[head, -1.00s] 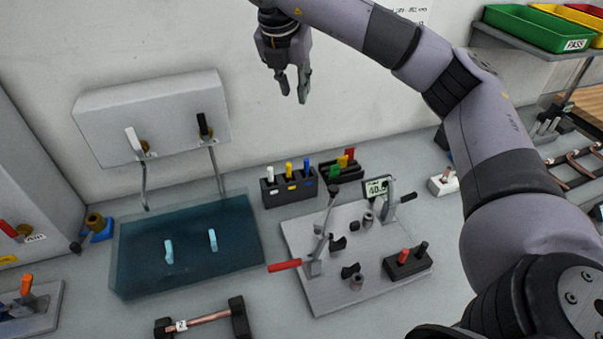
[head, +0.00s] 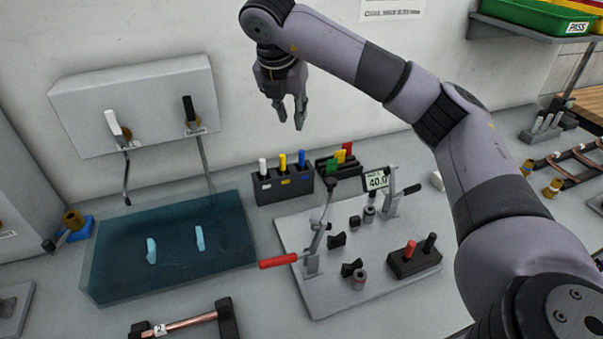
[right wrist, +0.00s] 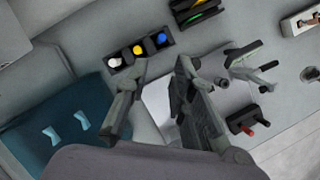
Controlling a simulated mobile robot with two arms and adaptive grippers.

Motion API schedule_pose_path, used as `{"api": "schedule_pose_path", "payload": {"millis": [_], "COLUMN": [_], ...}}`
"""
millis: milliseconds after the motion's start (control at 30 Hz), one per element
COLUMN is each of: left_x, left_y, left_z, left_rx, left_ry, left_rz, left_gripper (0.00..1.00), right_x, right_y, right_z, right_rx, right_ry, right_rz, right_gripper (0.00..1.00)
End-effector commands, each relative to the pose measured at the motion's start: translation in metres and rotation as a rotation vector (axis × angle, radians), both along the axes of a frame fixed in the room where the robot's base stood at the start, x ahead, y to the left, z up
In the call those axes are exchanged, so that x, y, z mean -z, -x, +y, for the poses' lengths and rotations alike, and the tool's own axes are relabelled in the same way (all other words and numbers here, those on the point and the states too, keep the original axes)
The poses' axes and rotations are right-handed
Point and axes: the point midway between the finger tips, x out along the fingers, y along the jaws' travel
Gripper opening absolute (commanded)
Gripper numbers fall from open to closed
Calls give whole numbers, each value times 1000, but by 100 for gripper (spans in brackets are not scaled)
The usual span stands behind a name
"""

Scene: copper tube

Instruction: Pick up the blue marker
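The blue marker (head: 302,160) stands upright in the right slot of a black holder (head: 270,189), beside a yellow and a white marker. In the right wrist view the blue marker (right wrist: 161,40) is seen from above at the holder's right end. My right gripper (head: 291,124) hangs above and behind the holder, pointing down, apart from the markers. In the right wrist view my right gripper (right wrist: 148,100) has its two fingers spread with nothing between them. My left gripper is not in view.
A fixture plate (head: 300,280) with a red-handled clamp stands in front of the holder. A blue tank (head: 110,285) lies left. A rack of coloured pieces (head: 335,165) sits just right of the holder. A grey panel (head: 75,110) is on the wall.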

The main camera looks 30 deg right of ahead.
Motion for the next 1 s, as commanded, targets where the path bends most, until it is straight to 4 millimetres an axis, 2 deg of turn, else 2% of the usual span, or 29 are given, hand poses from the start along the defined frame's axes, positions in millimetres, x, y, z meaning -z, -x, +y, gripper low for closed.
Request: {"api": "schedule_pose_path", "payload": {"millis": [100,400,667,833,1000], "left_x": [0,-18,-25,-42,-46], "left_y": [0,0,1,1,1], "left_z": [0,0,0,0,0], "left_rx": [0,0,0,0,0], "left_ry": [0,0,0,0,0], "left_rz": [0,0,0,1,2], "left_gripper": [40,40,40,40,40], "right_x": [27,77,96,116,136], "right_y": [-5,-19,-24,-27,-33], "right_z": [-8,-27,-33,-44,-49], "right_rx": [2,1,2,2,2], "right_ry": [-1,1,1,2,1], "right_rz": [8,5,4,6,3], "right_gripper": [23,23,23,23,23]}}
